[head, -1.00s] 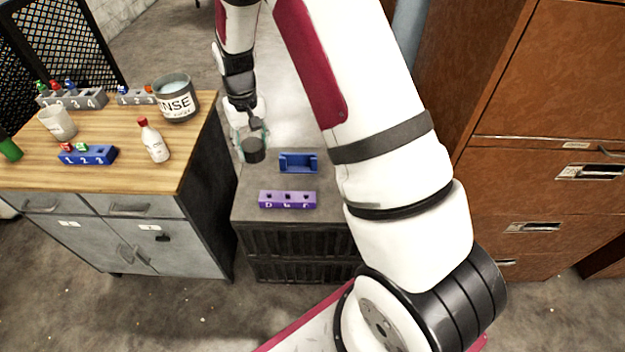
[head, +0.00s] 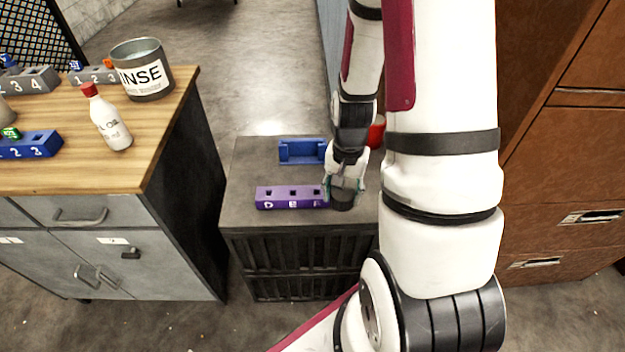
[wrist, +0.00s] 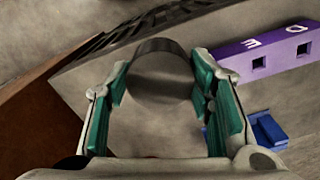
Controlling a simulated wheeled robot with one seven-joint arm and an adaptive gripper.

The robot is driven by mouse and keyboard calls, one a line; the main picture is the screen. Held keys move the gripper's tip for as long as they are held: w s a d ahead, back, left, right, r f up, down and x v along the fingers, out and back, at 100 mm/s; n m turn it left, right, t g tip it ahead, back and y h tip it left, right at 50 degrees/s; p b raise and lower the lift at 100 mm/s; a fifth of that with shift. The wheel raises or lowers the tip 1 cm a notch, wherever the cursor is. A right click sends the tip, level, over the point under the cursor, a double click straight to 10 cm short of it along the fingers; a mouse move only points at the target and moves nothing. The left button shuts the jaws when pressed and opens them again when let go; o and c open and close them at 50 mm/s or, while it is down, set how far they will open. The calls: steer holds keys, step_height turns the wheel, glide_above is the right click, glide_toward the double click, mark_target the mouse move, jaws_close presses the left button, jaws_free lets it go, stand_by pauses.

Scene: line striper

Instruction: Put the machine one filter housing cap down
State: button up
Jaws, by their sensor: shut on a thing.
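The filter housing cap (wrist: 160,75) is a dark grey round piece between the green pads of my gripper (wrist: 160,100) in the wrist view. My gripper is shut on it. In the head view my gripper (head: 342,190) is low over the right part of the grey crate top, just right of the purple block. The cap (head: 342,205) shows as a dark disc under the fingers there. I cannot tell whether its underside touches the surface.
The purple lettered block (head: 285,197) and a blue holder (head: 302,151) stand on the grey crate top (head: 250,165). A red object (head: 376,132) is partly hidden behind my arm. The wooden bench (head: 165,120) with a rinse bucket (head: 142,70) and white bottle (head: 107,118) is left.

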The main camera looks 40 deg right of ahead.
steer(key=shift+s+d+f+m+b, duration=0.1)
steer(key=shift+s+f+m+b, duration=0.35)
steer(key=shift+f, duration=0.35)
steer(key=b, duration=0.2)
glide_above(317, 180)
steer(key=shift+f, duration=2.5)
steer(key=shift+f+b, duration=0.15)
steer(key=shift+b, duration=0.2)
steer(key=o, duration=1.3)
